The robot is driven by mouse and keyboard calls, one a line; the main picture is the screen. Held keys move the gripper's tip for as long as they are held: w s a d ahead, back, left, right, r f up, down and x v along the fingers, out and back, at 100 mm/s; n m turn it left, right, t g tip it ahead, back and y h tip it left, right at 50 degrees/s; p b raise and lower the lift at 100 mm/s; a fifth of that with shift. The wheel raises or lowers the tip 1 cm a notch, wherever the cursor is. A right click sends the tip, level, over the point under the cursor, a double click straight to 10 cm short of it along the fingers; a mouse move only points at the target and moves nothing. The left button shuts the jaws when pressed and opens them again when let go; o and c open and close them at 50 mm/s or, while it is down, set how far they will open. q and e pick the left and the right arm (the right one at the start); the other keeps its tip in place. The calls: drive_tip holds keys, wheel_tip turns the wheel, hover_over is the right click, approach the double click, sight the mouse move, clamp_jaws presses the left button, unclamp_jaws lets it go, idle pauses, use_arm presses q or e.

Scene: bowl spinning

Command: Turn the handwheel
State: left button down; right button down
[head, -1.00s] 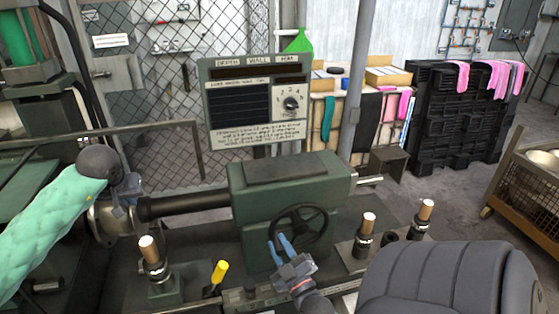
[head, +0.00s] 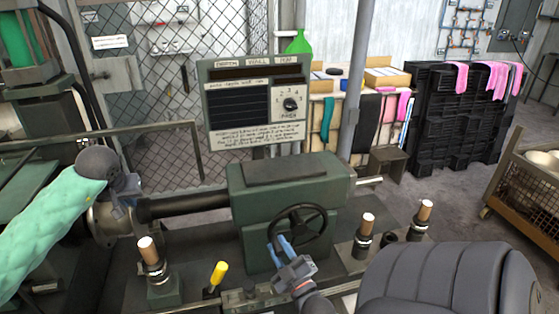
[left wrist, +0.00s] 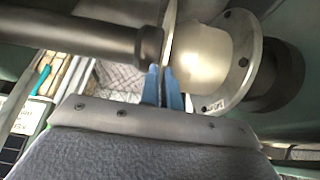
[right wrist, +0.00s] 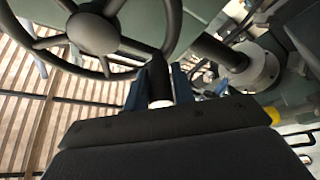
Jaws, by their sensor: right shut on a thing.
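The dark handwheel (head: 298,224) sits on the front of the green tailstock (head: 285,190). Its rim, spokes and hub (right wrist: 92,33) show in the right wrist view. My right gripper (head: 281,246) is at the wheel's lower left, its blue fingers shut around the black crank handle (right wrist: 159,80). My left gripper (head: 122,196) is at the spindle end on the left. In the left wrist view its blue fingers (left wrist: 163,85) are close together at the edge of a thin metal disc (left wrist: 168,30), beside a rounded metal block (left wrist: 200,60). Whether they clamp the disc is unclear.
A yellow-handled tool (head: 218,273) and wood-topped posts (head: 150,258) (head: 366,228) stand around the machine bed. A sign panel (head: 258,105) stands behind. Black crates (head: 440,120) and a wire-sided cart (head: 525,200) are at the right.

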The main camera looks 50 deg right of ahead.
drive_tip(key=shift+a+f, duration=0.2)
drive_tip(key=shift+f, duration=0.6)
drive_tip(key=c, duration=1.2)
unclamp_jaws()
drive_tip(key=shift+w, duration=0.1)
drive_tip(key=shift+r, duration=0.2)
drive_tip(key=shift+d+r, duration=0.1)
drive_tip(key=shift+r, duration=0.15)
drive_tip(key=shift+r, duration=0.1)
